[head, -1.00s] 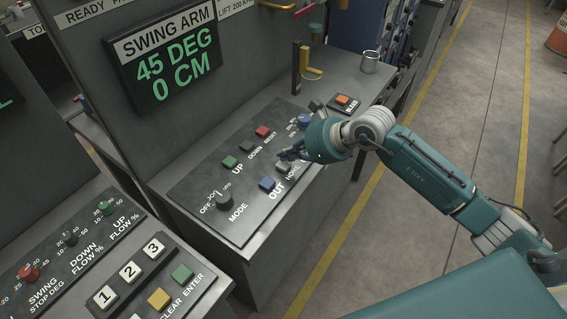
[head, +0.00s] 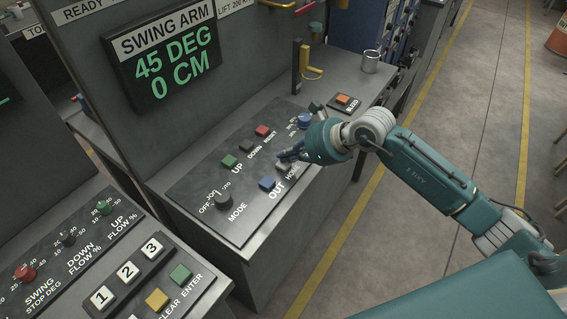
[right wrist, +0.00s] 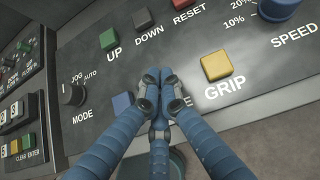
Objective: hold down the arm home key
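The swing arm panel (head: 185,190) slopes under the display reading 45 DEG, 0 CM. Its grey home key (head: 282,168) sits beside the blue OUT key (head: 267,184), with the label HOME partly covered. My right gripper (head: 285,155) comes in from the right, its fingertips at the home key. In the right wrist view, the fingers of my right gripper (right wrist: 155,78) are drawn together with nothing seen between them. They hide the home key there and all but the end of its label. I cannot tell whether the key is pressed. My left gripper is out of view.
Close by are the green UP key (head: 229,161), the red RESET key (head: 262,131) and the MODE knob (head: 223,199). A yellow GRIP key (right wrist: 216,66) sits right of the fingers in the right wrist view. A metal cup (head: 371,61) stands on the far ledge.

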